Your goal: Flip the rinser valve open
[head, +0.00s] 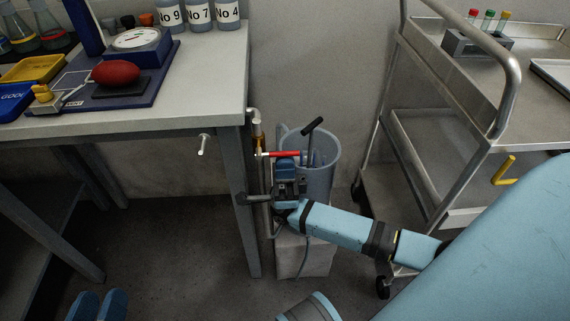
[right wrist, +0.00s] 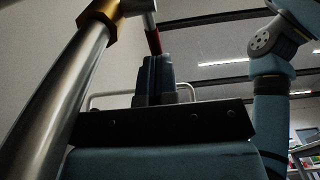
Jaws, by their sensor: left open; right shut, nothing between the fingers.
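The rinser valve has a red lever (head: 284,154) that sticks out to the right, roughly level, from a brass body on the upright pipe (head: 257,135) beside the table leg. My right gripper (head: 287,166) is shut and empty, just below the lever. In the right wrist view the closed fingertips (right wrist: 157,60) are right by the red lever (right wrist: 153,42); I cannot tell whether they touch. The brass fitting (right wrist: 104,10) is at the top left there. My left gripper (head: 98,303) is open at the bottom left of the head view, far from the valve.
A grey bin (head: 328,165) with a black-handled tool stands behind my right gripper, on a pale block (head: 290,262). The table (head: 205,80) is to the left. A steel trolley (head: 437,88) stands to the right, close to my right arm.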

